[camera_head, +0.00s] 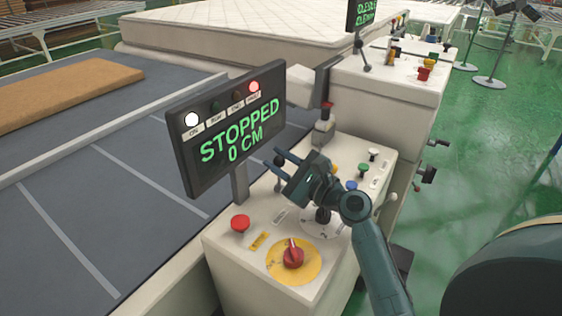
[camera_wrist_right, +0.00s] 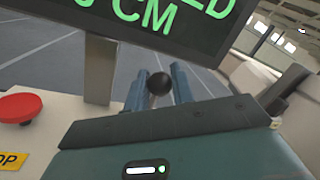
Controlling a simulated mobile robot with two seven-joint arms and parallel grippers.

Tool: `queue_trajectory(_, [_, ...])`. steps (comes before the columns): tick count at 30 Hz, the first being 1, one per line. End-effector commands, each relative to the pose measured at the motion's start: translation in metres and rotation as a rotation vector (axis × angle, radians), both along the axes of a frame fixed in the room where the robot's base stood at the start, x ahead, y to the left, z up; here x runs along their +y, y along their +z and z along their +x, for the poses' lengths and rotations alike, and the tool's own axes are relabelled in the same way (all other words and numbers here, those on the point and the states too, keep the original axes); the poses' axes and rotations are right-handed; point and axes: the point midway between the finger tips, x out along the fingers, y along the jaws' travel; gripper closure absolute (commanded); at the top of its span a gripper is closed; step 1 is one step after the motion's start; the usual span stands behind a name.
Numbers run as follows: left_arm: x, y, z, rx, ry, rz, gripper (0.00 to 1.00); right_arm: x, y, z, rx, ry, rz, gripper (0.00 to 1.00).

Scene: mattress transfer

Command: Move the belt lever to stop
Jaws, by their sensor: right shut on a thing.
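The belt lever (camera_head: 279,160) has a black ball knob and stands on the white control console (camera_head: 225,255), just right of the display post. My right gripper (camera_head: 282,163) reaches across the console from the right and is shut on the lever. In the right wrist view the black knob (camera_wrist_right: 160,83) sits between my two blue-grey fingers (camera_wrist_right: 158,88). Part of the lever's shaft and base is hidden behind the gripper. The display (camera_head: 228,140) reads "STOPPED 0 CM", with a white lamp and a red lamp lit. My left gripper is not in view.
A red stop button (camera_head: 240,223) and a red rotary knob (camera_head: 292,255) on a yellow disc are at the console's front. Several small buttons lie beyond my gripper. A grey belt (camera_head: 60,215) is at left, with a white mattress (camera_head: 235,30) behind. Green floor lies right.

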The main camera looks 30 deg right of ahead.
Motion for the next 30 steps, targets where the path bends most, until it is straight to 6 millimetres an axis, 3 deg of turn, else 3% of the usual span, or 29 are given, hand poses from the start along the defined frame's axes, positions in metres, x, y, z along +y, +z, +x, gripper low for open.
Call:
queue_trajectory(11, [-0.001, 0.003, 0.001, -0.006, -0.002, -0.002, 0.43, 0.000, 0.000, 0.000, -0.002, 0.000, -0.003, 1.00])
queue_trajectory(12, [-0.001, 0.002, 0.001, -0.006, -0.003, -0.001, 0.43, 0.000, 0.000, 0.000, -0.002, 0.000, -0.003, 0.72])
queue_trajectory(18, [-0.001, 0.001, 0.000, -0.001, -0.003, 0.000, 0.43, 0.000, 0.000, 0.000, -0.002, 0.000, -0.002, 0.56])
queue_trajectory(26, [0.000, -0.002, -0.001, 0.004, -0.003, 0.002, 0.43, 0.000, 0.002, 0.000, -0.002, 0.000, -0.003, 0.56])
queue_trajectory(30, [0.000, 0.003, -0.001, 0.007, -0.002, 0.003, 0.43, 0.000, 0.017, 0.000, -0.005, 0.001, -0.005, 0.56])
